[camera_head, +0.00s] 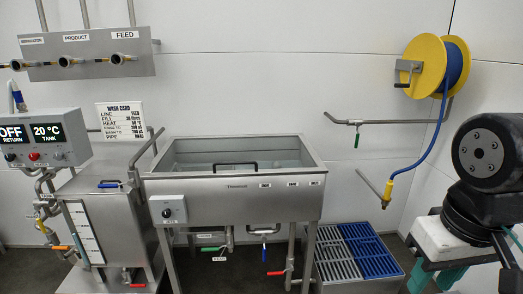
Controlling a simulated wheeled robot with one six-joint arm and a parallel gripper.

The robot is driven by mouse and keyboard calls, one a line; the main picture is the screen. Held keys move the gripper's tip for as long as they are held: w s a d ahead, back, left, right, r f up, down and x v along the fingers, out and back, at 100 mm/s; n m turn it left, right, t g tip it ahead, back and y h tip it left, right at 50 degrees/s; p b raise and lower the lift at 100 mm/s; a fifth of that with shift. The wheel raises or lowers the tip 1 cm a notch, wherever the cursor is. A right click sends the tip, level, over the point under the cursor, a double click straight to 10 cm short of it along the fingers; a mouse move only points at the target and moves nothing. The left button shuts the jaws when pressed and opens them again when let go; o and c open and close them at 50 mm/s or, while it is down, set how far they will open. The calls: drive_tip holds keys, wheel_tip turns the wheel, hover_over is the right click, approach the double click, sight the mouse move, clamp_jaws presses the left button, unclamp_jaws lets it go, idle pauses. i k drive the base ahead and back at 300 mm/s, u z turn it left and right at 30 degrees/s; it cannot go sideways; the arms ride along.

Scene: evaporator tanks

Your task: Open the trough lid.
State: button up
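The steel trough (236,202) stands on legs in the middle of the view. A flat lid-like panel (270,158) lies across its top, inside the rim. A black bar handle (235,165) stands at the front edge of the panel, near the trough's front rim. The panel looks level; I cannot tell whether it fully covers the trough. Black joints of my arm show at the right edge, well apart from the trough. My gripper is out of view.
A steel tank (105,230) and display box (40,137) stand left of the trough. A pipe manifold (86,53) is above. Valves (264,229) hang below the trough. A grated stand (357,251), hose reel (434,66) and wall pipe (385,119) are right. The space above the trough looks clear.

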sight(320, 168)
drive_tip(key=z, duration=0.1)
drive_tip(key=i, duration=0.7)
drive_tip(key=u, duration=0.65)
drive_tip(key=i, duration=0.65)
drive_tip(key=u, duration=0.55)
